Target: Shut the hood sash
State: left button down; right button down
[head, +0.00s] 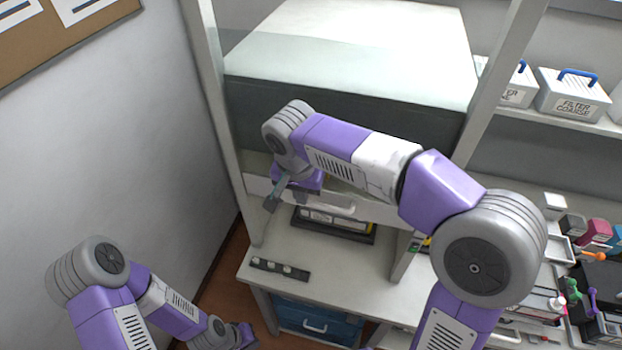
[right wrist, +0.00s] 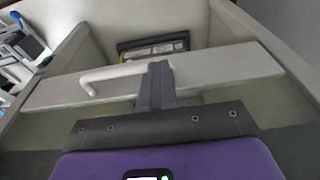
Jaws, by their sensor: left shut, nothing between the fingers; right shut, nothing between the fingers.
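The hood (head: 345,110) stands at the back with its sash partly raised. The sash's pale bottom bar (head: 375,212) crosses the opening, with a gap between it and the worktop. A white handle (right wrist: 120,74) is on the bar in the right wrist view. My right gripper (head: 273,197) is at the left part of the bar in the head view. In the right wrist view its shut fingers (right wrist: 157,85) overlap the bar beside one end of the handle; I cannot tell whether they touch. My left gripper (head: 245,335) is low at the left, away from the hood, and shut.
A dark tray (head: 362,236) with a cartridge sits in the hood, under the bar. A dark strip with knobs (head: 280,269) lies on the worktop's front edge. Cartridges and tools crowd the bench at right. A wall (head: 110,140) stands close at left.

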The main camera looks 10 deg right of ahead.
notch_tip(320, 180, down, 29)
jog(key=b, duration=1.9)
jog(key=shift+s+f, duration=0.15)
jog(key=shift+s, duration=0.05)
notch_tip(320, 180, up, 15)
jog(key=s+a+p, duration=0.1)
jog(key=s+p, duration=0.1)
jog(key=p, duration=0.3)
jog(key=shift+a+f+p, duration=0.2)
jog(key=shift+p, duration=0.1)
